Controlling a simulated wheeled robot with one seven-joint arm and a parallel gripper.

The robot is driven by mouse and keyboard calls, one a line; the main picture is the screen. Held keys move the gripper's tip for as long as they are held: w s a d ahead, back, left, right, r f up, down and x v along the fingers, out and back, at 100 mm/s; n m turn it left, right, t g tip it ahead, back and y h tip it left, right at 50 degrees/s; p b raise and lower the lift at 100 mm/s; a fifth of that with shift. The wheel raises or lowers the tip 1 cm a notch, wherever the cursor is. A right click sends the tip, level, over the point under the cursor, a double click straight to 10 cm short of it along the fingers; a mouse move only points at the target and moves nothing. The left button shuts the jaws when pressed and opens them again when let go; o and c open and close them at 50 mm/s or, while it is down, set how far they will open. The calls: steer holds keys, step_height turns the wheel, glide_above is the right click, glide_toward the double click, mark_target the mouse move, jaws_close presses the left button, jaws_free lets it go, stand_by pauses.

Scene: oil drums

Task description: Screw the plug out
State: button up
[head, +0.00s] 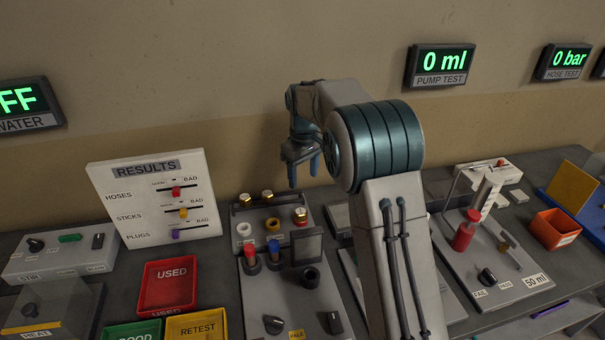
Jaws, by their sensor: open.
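My gripper (303,176) hangs in the air with its blue fingers apart, pointing down and empty. Below it, at the back of a grey test unit, is a raised block (270,212). Two brass-coloured plug-like pieces (246,199) (267,196) stand at its back edge. A third brass piece with a red band (300,217) stands at its right side, roughly below the fingers and apart from them. A white ring (244,229) and a red ring (272,224) sit on the block's front. I cannot tell which piece is the plug to unscrew, nor see its threads.
The unit's front holds red (251,254) and blue (274,248) topped posts, a small screen (307,246) and a black cylinder (311,277). Left are a RESULTS board (150,232) and a red USED tray (168,310). Right is a station with a red cylinder (465,236).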

mark_target(303, 212)
steer(key=f, duration=0.4)
steer(key=f+p, duration=0.1)
steer(key=f, duration=0.4)
steer(key=f+p, duration=0.1)
steer(key=f, duration=0.4)
steer(key=shift+w+a+f, duration=0.2)
steer(key=shift+w, duration=0.05)
steer(key=c, duration=1.1)
steer(key=n+b, duration=0.1)
steer(key=n, duration=0.2)
steer(key=shift+d+f, duration=0.1)
steer(key=n, duration=0.3)
steer(key=shift+w+n, duration=0.1)
steer(key=shift+n, duration=0.2)
